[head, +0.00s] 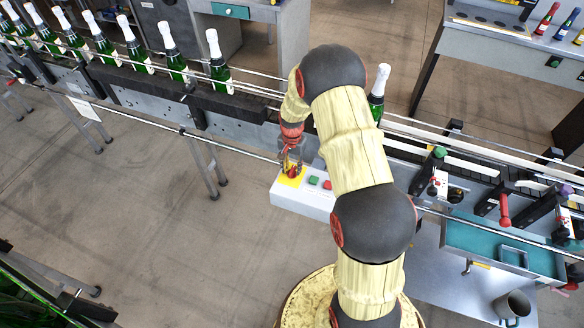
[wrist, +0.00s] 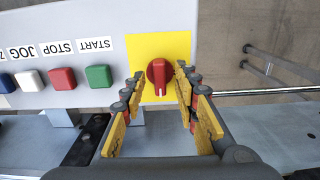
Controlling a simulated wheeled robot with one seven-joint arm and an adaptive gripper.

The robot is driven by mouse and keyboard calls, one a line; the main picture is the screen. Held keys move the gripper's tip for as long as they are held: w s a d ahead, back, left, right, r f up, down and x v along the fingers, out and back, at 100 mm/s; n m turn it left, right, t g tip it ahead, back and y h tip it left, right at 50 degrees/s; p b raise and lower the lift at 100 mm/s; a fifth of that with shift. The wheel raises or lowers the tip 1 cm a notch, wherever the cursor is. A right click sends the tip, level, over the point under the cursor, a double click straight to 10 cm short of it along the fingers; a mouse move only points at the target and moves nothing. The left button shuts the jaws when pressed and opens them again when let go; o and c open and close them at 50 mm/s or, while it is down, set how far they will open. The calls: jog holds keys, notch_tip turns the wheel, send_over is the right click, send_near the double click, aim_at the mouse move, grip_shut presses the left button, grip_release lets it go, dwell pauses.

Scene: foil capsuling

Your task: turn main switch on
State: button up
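The main switch is a red rotary knob (wrist: 160,73) on a yellow plate (wrist: 177,43) at one end of a pale control box (head: 305,202). A white mark on the knob points toward the bottom of the wrist view. My gripper (wrist: 160,77) is open, its yellow-padded fingers on either side of the knob, with gaps visible between pads and knob. In the head view my gripper (head: 291,160) is over the yellow plate (head: 290,181) and partly covers the knob. Whether the fingertips reach down to knob height is hard to tell.
Beside the plate are a green START button (wrist: 98,76), a red STOP button (wrist: 63,79) and a white JOG button (wrist: 28,80). A conveyor with rails (head: 150,93) and green bottles (head: 219,72) runs behind the box. Open floor lies front left.

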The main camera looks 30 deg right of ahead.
aim_at(292, 170)
notch_tip(292, 170, up, 12)
jog(key=shift+f, duration=0.15)
dwell(0.7)
jog(key=s+a+r+n+t+b, duration=0.2)
jog(key=s+a+r, duration=0.3)
jog(key=s, duration=0.4)
jog(key=s+a+r+n+t+b, duration=0.1)
jog(key=s+a+r+n+b, duration=0.3)
jog(key=s, duration=0.5)
jog(key=s+a+r+n+t+b, duration=0.2)
jog(key=s+a+r+n+b, duration=0.1)
jog(key=s+a+r, duration=0.4)
notch_tip(292, 170, up, 2)
jog(key=s+n, duration=0.1)
jog(key=s, duration=0.2)
jog(key=shift+a+r+n+t, duration=0.25)
jog(key=shift+a+n+t, duration=0.05)
jog(key=shift+a, duration=0.05)
